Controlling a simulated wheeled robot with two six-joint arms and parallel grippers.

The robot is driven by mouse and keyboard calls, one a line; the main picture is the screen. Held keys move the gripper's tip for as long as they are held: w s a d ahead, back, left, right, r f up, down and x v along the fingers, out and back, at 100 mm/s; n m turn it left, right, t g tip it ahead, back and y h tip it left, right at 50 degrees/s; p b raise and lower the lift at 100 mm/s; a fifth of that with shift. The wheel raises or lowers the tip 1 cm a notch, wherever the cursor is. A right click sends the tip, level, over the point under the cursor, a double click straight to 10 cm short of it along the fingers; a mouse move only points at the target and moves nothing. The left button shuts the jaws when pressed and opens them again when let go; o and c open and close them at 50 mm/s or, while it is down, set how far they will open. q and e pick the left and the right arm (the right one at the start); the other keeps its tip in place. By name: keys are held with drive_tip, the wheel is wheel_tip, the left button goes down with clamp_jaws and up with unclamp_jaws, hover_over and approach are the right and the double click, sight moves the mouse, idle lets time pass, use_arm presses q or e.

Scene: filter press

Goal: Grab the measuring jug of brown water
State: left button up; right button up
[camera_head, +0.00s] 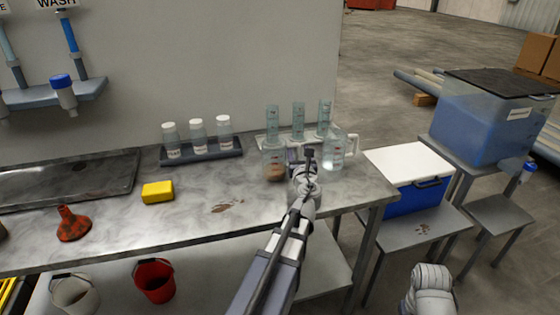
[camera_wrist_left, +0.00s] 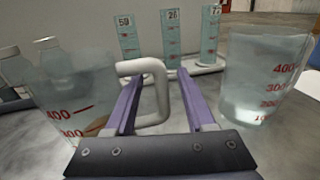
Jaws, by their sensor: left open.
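The measuring jug of brown water (camera_head: 273,167) stands on the metal bench, a clear jug with brown liquid low inside. In the left wrist view this jug (camera_wrist_left: 75,95) fills the left side, with red scale marks. Its white handle (camera_wrist_left: 161,88) points right, its upright bar showing between the two fingers of my left gripper (camera_wrist_left: 158,76). The left finger overlaps the handle loop; I cannot tell if it touches. In the head view my left gripper (camera_head: 300,156) is open, just right of the jug. My right gripper is not in view.
A second jug of clear water (camera_head: 336,150) stands close on the right. Graduated cylinders (camera_head: 298,122) stand behind on a white rack. Labelled bottles (camera_head: 197,135) sit in a dark tray at left.

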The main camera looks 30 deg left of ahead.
use_arm(q)
drive_tip(key=x, duration=0.3)
drive_tip(key=shift+w+a, duration=0.15)
drive_tip(key=shift+w, duration=0.05)
drive_tip(key=shift+s, duration=0.1)
clamp_jaws()
idle(1.1)
